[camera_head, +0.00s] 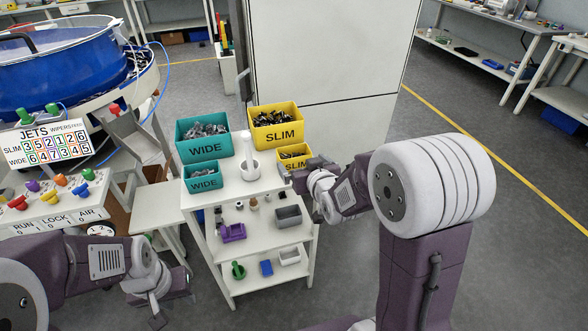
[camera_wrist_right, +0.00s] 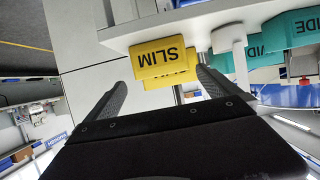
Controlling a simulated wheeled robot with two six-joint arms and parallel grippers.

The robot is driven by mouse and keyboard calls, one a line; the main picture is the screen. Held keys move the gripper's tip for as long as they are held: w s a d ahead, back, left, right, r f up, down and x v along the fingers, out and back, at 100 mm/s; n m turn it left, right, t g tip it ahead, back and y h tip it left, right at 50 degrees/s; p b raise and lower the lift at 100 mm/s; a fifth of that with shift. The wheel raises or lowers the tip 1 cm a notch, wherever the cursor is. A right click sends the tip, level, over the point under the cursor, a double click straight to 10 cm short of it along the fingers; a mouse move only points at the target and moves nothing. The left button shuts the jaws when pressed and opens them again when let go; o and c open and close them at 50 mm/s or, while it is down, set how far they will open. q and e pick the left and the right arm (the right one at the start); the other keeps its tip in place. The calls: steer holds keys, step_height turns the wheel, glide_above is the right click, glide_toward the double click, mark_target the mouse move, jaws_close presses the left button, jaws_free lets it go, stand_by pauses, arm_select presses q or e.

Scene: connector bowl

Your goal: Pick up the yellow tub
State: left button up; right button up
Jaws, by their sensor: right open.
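Two yellow tubs marked SLIM stand on the cart top: a small one (camera_head: 294,161) at the right front edge and a larger one (camera_head: 277,136) behind it, both holding small dark parts. My right gripper (camera_head: 288,180) is just in front of the small tub, partly hidden by its own wrist. In the right wrist view, which is upside down, its open fingers (camera_wrist_right: 161,77) are apart, with the small yellow tub (camera_wrist_right: 158,56) ahead between them. I see no grip on it. My left gripper (camera_head: 160,312) is low at the bottom left, away from the tubs; its jaws are unclear.
A large teal WIDE bin (camera_head: 205,151) and a small teal WIDE tub (camera_head: 203,184) stand left on the cart top. A white pestle-like post on a base (camera_head: 250,168) stands beside the yellow tubs. Lower shelves (camera_head: 258,240) hold small items. A white cabinet (camera_head: 325,60) is behind.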

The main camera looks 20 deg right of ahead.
mark_target(291, 150)
steer(key=b+x, duration=0.1)
steer(key=x, duration=1)
steer(key=shift+w+a+f, duration=0.15)
steer(key=shift+w, duration=0.1)
steer(key=shift+s, duration=0.1)
steer(key=c, duration=1.1)
steer(key=shift+r, duration=0.65)
steer(key=shift+c, duration=0.2)
step_height(291, 150, up, 3)
steer(key=shift+r+p, duration=0.1)
steer(key=shift+p, duration=0.55)
steer(key=s+d+r+p, duration=0.3)
steer(key=s+d+r, duration=0.3)
steer(key=d, duration=0.3)
steer(key=shift+s+d+r+p, duration=0.3)
steer(key=shift+d+r, duration=0.05)
